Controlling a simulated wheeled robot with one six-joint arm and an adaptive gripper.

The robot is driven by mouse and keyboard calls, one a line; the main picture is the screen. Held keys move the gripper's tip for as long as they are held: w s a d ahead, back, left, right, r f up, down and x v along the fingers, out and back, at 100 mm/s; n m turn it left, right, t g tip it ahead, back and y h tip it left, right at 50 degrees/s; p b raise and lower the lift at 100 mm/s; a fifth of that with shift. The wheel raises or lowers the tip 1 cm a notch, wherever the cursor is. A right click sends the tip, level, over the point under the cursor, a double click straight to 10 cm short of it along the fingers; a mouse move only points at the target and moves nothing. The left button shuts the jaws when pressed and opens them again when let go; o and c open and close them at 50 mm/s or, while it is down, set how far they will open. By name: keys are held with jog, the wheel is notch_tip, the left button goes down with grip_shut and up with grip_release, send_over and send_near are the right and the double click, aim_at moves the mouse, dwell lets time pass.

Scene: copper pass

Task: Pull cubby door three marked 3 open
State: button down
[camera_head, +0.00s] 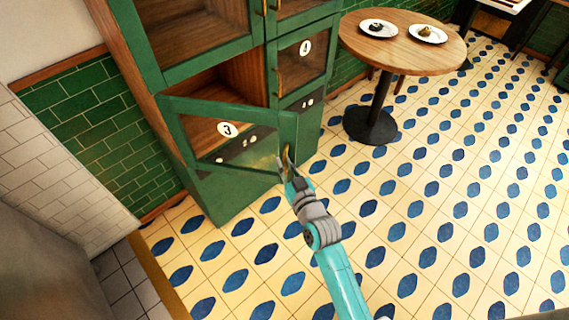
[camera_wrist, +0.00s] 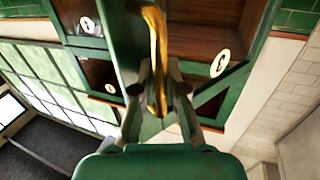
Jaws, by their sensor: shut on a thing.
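Cubby door three (camera_head: 205,150) is a green-framed glass door with a round white plate (camera_head: 227,129) marked 3. It stands partly open, swung out from the cabinet, with its free edge at the right. The wooden inside of its cubby (camera_head: 205,88) shows above the door's top edge. My gripper (camera_head: 287,168) is at that free edge, shut on the brass handle (camera_wrist: 157,50). In the wrist view, the handle runs down between the fingers of my gripper (camera_wrist: 158,88). The handle's lower end is partly hidden by the fingers.
The green cabinet (camera_head: 225,208) has a door marked 4 (camera_head: 304,48) to the right. A round wooden table (camera_head: 400,55) with two plates stands at the back right. The patterned tile floor (camera_head: 420,190) is clear in front and to the right. A green tiled wall (camera_head: 110,150) is at the left.

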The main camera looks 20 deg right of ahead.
jog(key=shift+s+d, duration=0.1)
jog(key=shift+d, duration=0.05)
jog(key=c, duration=1.2)
grip_release()
jog(key=shift+s, duration=0.15)
jog(key=s, duration=1.1)
jog(key=shift+s+d, duration=0.3)
jog(key=shift+s, duration=0.05)
jog(key=shift+w+d, duration=0.1)
jog(key=shift+w, duration=0.1)
jog(key=shift+c, duration=1.4)
jog(key=w, duration=1.2)
jog(key=shift+w+f, duration=0.2)
jog(key=shift+w, duration=0.2)
